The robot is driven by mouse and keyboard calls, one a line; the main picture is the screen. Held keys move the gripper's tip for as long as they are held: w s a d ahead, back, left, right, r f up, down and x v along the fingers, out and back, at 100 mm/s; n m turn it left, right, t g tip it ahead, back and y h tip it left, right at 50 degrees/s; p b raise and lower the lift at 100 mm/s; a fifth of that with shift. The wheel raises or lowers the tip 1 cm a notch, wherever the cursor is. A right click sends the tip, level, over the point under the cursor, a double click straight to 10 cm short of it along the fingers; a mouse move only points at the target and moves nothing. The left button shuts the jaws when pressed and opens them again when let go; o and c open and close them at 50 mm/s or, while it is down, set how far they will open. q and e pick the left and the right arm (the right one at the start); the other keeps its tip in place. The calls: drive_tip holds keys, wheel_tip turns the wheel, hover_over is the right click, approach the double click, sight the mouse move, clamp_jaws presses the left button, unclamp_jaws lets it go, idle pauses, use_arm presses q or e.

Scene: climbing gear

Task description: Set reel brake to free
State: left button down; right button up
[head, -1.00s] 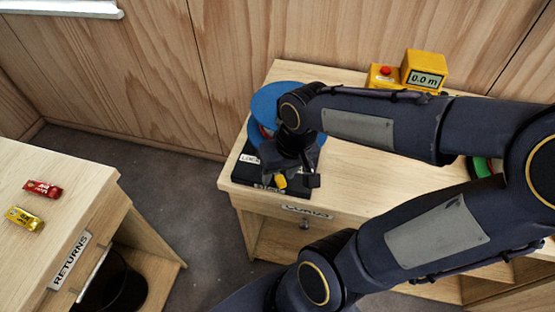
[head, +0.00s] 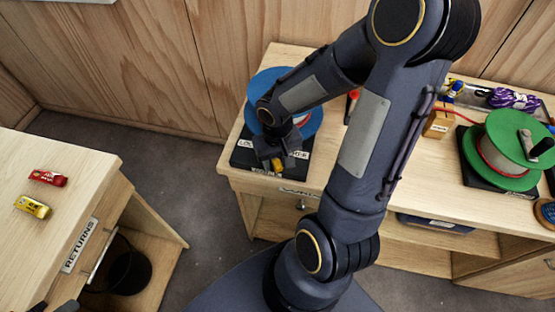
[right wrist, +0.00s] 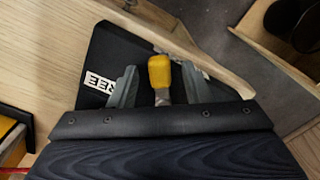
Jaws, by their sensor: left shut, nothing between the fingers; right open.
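The blue reel (head: 262,88) sits on a black base plate (head: 240,158) at the left end of the far counter. My arm partly covers it. A yellow-tipped brake lever (head: 277,164) is at the plate's front; it also shows in the right wrist view (right wrist: 160,70). A white label there, partly hidden, reads "REE" (right wrist: 98,82). My right gripper (head: 280,158) is open, with one finger on each side of the lever; contact is not clear. I cannot tell the lever's exact setting. My left gripper (head: 54,306) is shut and empty, barely showing at the bottom left corner.
A green reel (head: 492,165) on a black plate and a small yellow-brown box (head: 438,124) are on the counter to the right. The left returns table (head: 60,150) holds a red (head: 48,178) and a yellow packet (head: 33,207). Open floor lies between.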

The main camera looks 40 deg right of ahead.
drive_tip(key=shift+c, duration=0.2)
clamp_jaws()
drive_tip(key=shift+s+d+n, duration=0.1)
drive_tip(key=shift+d+n, duration=0.4)
drive_tip(key=shift+n, duration=0.7)
drive_tip(key=shift+o, duration=0.2)
unclamp_jaws()
wheel_tip(320, 180, up, 8)
drive_tip(key=shift+f, duration=0.1)
